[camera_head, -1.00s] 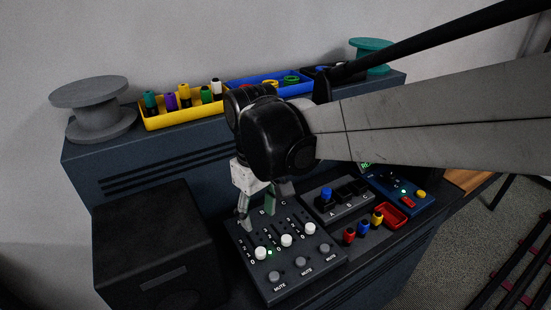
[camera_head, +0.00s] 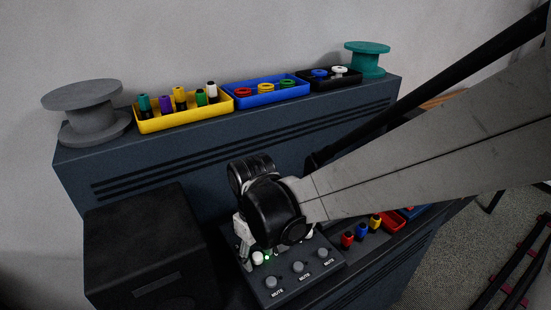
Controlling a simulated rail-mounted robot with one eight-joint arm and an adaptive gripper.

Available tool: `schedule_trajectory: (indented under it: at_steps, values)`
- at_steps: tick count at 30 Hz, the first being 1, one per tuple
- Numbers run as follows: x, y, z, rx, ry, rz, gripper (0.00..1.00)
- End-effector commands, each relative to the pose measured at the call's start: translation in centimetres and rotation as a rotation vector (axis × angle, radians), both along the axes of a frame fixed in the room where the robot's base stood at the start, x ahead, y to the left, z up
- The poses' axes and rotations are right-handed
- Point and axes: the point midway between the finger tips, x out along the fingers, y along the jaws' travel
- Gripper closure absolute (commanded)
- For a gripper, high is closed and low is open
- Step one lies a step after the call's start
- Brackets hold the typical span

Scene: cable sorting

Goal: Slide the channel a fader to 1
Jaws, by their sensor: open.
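The fader box (camera_head: 283,291) stands on the lower desk, with its upper part hidden by my arm. The leftmost white fader knob (camera_head: 257,258), on channel A's side, sits low on its track beside a lit green light (camera_head: 267,257). Parts of the other white knobs show at the arm's lower edge. My gripper (camera_head: 243,256) is open, just left of the leftmost knob and mostly hidden behind my wrist. I cannot tell whether a finger touches the knob. The scale numbers and channel letters are hidden.
A black speaker-like box (camera_head: 135,245) stands close on the left. Several grey mute buttons (camera_head: 298,267) line the fader box's front. Red, blue and yellow connectors (camera_head: 347,239) stand to the right, near a red tray (camera_head: 393,222). A yellow bin (camera_head: 185,121) is on the back shelf.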

Motion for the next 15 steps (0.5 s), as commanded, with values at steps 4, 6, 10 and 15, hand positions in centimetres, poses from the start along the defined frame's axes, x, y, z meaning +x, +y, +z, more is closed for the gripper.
schedule_trajectory:
  at_steps: [4, 6, 10, 15]
  values:
    - [0.01, 0.01, -0.01, 0.0, 0.0, 0.0, 0.59]
    - [0.01, 0.01, 0.0, 0.0, 0.0, 0.0, 0.59]
    - [0.01, 0.0, 0.01, 0.0, 0.0, 0.0, 0.77]
    - [0.01, 0.01, 0.01, 0.0, 0.0, 0.0, 0.99]
